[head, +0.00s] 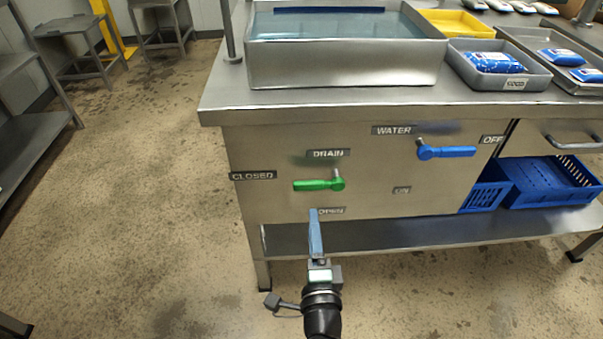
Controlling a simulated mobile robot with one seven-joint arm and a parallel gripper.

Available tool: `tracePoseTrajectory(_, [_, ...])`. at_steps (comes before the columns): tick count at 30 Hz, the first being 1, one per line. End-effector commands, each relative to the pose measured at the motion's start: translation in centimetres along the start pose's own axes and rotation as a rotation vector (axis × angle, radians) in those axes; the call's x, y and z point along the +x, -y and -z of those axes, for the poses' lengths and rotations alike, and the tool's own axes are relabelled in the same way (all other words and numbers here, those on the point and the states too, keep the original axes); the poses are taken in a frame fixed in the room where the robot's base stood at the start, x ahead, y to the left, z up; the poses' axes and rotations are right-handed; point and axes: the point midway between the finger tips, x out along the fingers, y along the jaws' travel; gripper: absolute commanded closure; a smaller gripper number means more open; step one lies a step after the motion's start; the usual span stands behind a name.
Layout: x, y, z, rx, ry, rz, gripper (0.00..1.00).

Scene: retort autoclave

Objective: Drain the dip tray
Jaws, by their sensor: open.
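The dip tray (345,72) is a steel basin on the bench top, with bluish liquid (330,25) in it. Below it, on the bench's front panel, is the green drain handle (316,185). It lies level and points left from its pivot, toward the CLOSED label (253,176). The DRAIN label (328,154) is above it and the OPEN label (330,211) below. My gripper (315,212) is open and empty. Its fingers point up at the panel, just below the green handle in the picture, and partly cover the OPEN label. The gap between the fingers is hard to see.
The blue water handle (447,152) points right toward the OFF label (492,139). A grey tray (525,82) with a blue packet stands right of the basin. Blue crates (550,180) sit on the lower shelf (420,233).

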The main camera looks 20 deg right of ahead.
Motion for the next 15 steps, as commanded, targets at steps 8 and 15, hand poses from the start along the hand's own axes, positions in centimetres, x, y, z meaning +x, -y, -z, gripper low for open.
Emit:
tracePoseTrajectory(8, [3.6, -0.4, -0.2, 0.004, -0.001, 0.004, 0.4])
tracePoseTrajectory(15, [6.5, -0.4, -0.1, 0.004, -0.001, 0.003, 0.4])
